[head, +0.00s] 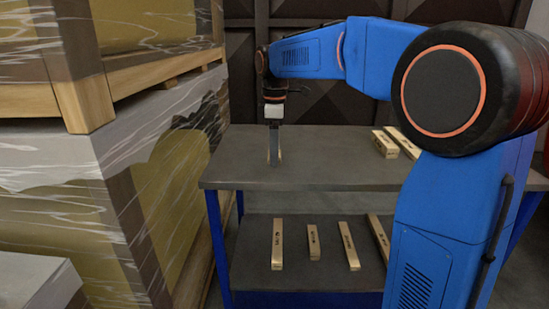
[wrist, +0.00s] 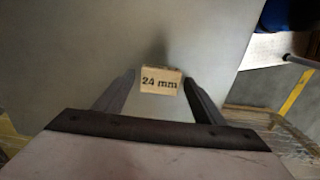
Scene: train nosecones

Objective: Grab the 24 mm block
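The 24 mm block (wrist: 160,81) is a small light wooden block with "24 mm" printed in black on the face toward the camera. In the wrist view it lies between the ends of my two fingers (wrist: 162,84), with a narrow gap showing at each side. In the head view my gripper (head: 274,161) points straight down at the left part of the grey table top (head: 310,170). The block (head: 281,155) is mostly hidden behind the fingers there; only a pale sliver shows.
More wooden blocks (head: 385,145) lie at the right of the table top, partly behind my arm. Several labelled blocks (head: 278,244) lie on the lower shelf (head: 300,281). Wrapped pallets (head: 165,170) stand close at the left. The middle of the table top is clear.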

